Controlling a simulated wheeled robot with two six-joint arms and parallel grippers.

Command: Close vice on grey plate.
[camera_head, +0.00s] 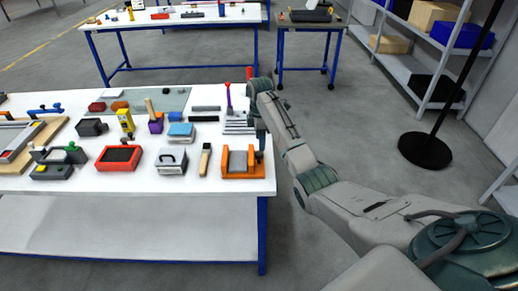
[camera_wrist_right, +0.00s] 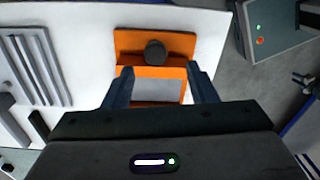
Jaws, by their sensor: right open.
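The orange vice (camera_head: 229,173) stands at the front right corner of the white table, with the grey plate (camera_head: 238,162) upright in it. In the right wrist view the orange vice (camera_wrist_right: 128,42) has a dark round knob (camera_wrist_right: 155,52), and the grey plate (camera_wrist_right: 157,91) shows below it. In the head view my right gripper (camera_head: 260,135) hangs over the table's right edge by the vice. My left gripper is out of view.
A wooden-handled brush (camera_head: 205,160), a grey block with a handle (camera_head: 172,161) and a red box (camera_head: 118,157) stand left of the vice. A striped metal block (camera_head: 238,123) lies behind it. The floor right of the table is free around a black lamp base (camera_head: 425,150).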

